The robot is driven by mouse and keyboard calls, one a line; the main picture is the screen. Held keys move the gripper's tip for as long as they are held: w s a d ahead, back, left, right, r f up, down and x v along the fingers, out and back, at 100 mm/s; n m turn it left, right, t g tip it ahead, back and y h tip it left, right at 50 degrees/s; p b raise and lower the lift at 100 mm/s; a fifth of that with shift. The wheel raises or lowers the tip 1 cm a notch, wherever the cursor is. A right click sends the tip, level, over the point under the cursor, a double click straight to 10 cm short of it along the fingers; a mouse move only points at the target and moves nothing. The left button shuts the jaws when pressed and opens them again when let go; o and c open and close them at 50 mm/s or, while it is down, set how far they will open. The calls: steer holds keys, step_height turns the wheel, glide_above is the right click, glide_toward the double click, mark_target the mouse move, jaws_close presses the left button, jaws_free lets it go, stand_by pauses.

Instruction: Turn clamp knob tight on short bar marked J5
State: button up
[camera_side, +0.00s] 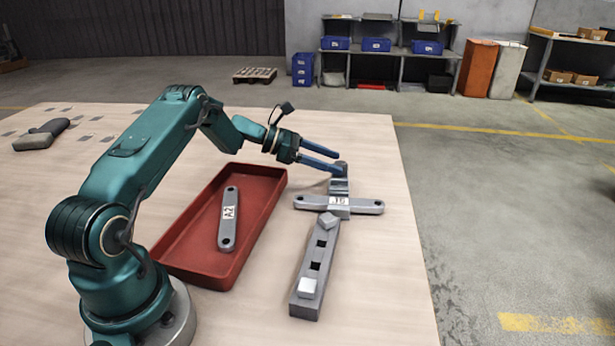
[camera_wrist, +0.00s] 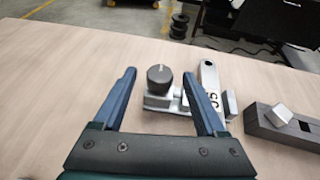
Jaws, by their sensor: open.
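The short bar marked J5 (camera_side: 365,207) lies crosswise in a grey clamp in the side view; the bar also shows in the wrist view (camera_wrist: 209,78), with its label partly hidden by a finger. In the side view the knob (camera_side: 341,168) is beside the fingertips. My gripper (camera_side: 336,162) is open, and its two blue fingers point toward the knob. In the wrist view my gripper (camera_wrist: 158,78) has a finger on either side of the knob, with visible gaps.
A red tray (camera_side: 188,270) holds another marked bar (camera_side: 228,230). A long grey holder (camera_side: 307,292) with square holes and light blocks stands in front of the clamp. A grey tool-like object (camera_side: 41,134) lies at the far left. The table's right edge is close to the clamp.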

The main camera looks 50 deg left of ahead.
mark_target(345, 163)
steer(key=shift+x, duration=1.45)
jaws_close()
steer(key=shift+w+r+m+g+h, duration=0.2)
steer(key=shift+m+g+h, duration=0.1)
steer(key=shift+m+h, duration=0.15)
steer(key=shift+s+f+m+g+h, duration=0.1)
steer(key=shift+s+m+g+h, duration=0.15)
steer(key=shift+m+g, duration=0.1)
jaws_free()
